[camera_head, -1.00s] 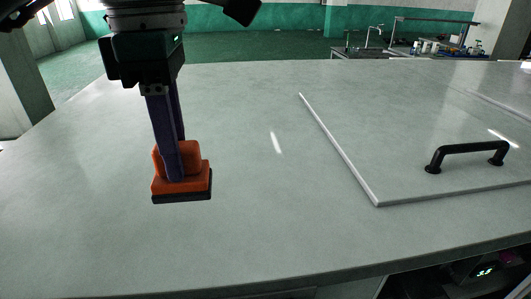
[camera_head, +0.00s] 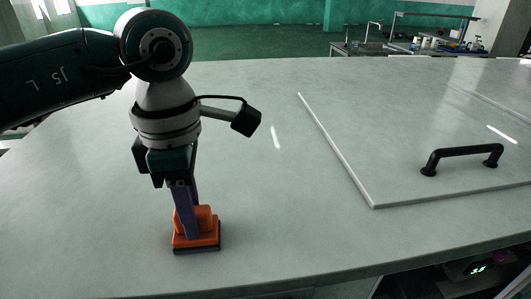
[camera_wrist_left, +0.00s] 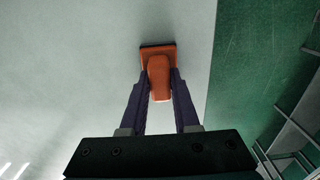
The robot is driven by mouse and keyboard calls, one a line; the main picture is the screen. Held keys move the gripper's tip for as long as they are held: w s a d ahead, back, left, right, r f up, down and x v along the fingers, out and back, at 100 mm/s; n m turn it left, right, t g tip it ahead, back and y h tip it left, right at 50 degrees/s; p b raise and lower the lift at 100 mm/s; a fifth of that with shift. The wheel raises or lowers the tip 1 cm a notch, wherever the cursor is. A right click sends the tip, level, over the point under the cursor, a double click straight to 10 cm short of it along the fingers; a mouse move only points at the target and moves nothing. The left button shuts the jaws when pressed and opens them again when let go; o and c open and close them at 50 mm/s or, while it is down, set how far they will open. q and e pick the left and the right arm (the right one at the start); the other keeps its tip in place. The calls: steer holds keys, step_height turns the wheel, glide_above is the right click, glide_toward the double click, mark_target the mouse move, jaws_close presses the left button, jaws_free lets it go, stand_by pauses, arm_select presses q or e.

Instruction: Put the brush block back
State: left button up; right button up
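The brush block (camera_head: 209,240) is orange with a raised grip on top and a dark base. It is upright in the head view, at the near left of the grey worktop. I cannot tell for sure whether its base touches the worktop. My left gripper (camera_head: 190,232) points down, with its purple fingers shut on the block's raised grip. In the left wrist view the block (camera_wrist_left: 160,75) sits between the two fingertips (camera_wrist_left: 160,85). My right gripper is not in view.
The grey worktop (camera_head: 90,215) is clear around the block. To the right lies a raised-edge panel (camera_head: 400,120) with a black handle (camera_head: 462,155). The worktop's front edge is close to the block. A bench with bottles (camera_head: 430,45) stands far back.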

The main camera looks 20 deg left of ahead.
arm_select(q)
steer(key=o, duration=0.4)
steer(key=shift+r+p, duration=0.3)
steer(key=shift+p, duration=0.05)
step_height(320, 180, up, 6)
steer(key=b, duration=0.3)
steer(key=shift+w, duration=0.15)
steer(key=shift+r+b, duration=0.35)
steer(key=shift+r, duration=2.5)
